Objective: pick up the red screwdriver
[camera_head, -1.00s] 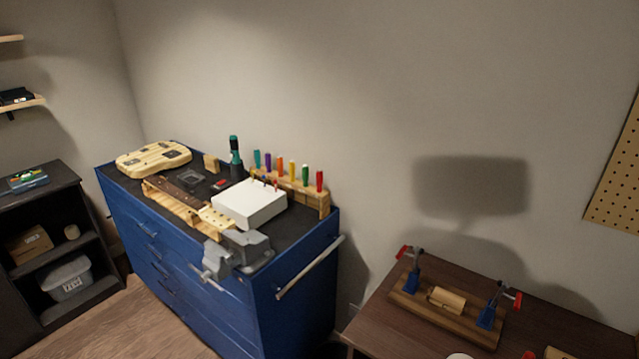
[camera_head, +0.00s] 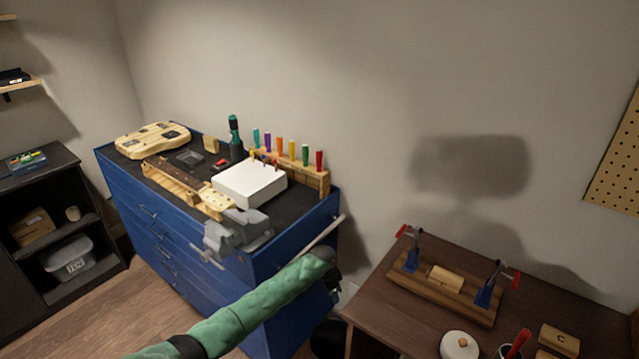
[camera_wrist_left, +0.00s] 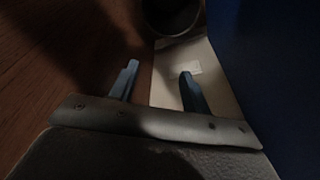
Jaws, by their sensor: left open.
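A red-handled screwdriver (camera_head: 319,160) stands upright at the right end of a wooden rack (camera_head: 325,183) at the back of the blue tool cabinet (camera_head: 290,335). My left arm reaches in from the bottom in the head view, its wrist end in front of the cabinet's right side, below the screwdriver and well apart from it. The left gripper (camera_wrist_left: 160,85) shows in the left wrist view with two fingers apart and nothing between them. My right gripper is in no view.
Several other coloured handles stand in the rack, left of the red one. A white box (camera_head: 250,184) and a grey vise (camera_head: 237,232) sit in front of it. A bar handle (camera_head: 322,236) sticks out at the cabinet's right side. A brown table (camera_head: 390,330) stands at right.

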